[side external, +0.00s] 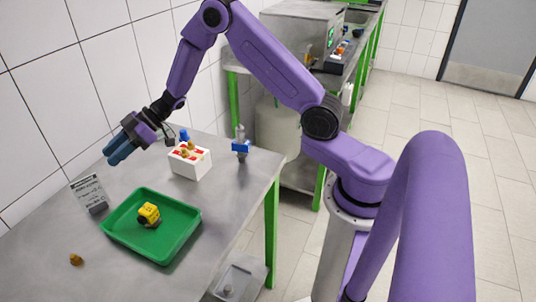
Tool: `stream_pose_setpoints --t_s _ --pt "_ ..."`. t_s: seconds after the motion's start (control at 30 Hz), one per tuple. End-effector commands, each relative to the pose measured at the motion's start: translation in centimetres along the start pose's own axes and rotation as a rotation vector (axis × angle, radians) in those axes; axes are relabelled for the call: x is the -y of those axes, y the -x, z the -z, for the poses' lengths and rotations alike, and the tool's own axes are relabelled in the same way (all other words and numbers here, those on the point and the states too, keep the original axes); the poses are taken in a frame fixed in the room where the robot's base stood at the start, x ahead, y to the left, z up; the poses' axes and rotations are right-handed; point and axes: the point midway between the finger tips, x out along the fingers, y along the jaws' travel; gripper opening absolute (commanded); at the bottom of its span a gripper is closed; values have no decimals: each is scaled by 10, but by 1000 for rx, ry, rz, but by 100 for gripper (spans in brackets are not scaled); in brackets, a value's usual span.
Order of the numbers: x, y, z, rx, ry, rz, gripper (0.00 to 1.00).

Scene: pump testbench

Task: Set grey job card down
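The grey job card (88,191) stands upright and slightly tilted at the back left of the steel table, with lines of dark print on its face. A small dark block (98,209) is at its lower edge; I cannot tell whether it holds the card. My gripper (116,154), with blue fingers, is above and to the right of the card, apart from it. The fingers are seen close together from the side, so the gap between them is hidden. I see nothing clearly held in them.
A green tray (117,237) holds a yellow part (149,212). A white box (191,172) with red and brass parts stands behind it. A blue-and-grey valve (240,146) is near the right edge. A small brass piece (76,260) lies at front left. Tiled wall is close behind.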

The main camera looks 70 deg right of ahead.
Motion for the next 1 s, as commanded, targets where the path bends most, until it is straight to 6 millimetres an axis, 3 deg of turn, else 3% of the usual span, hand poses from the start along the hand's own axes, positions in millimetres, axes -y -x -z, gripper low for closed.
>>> stream_pose_setpoints --t_s 0.2,0.43,0.67,0.8,1.0 --pt "31 6 43 164 62 -180 34" --pt "95 45 56 379 48 -290 34" --pt "185 114 36 634 -8 -268 34" --pt "247 168 13 803 -40 -183 34" --pt "314 236 -18 1001 -57 -30 34"
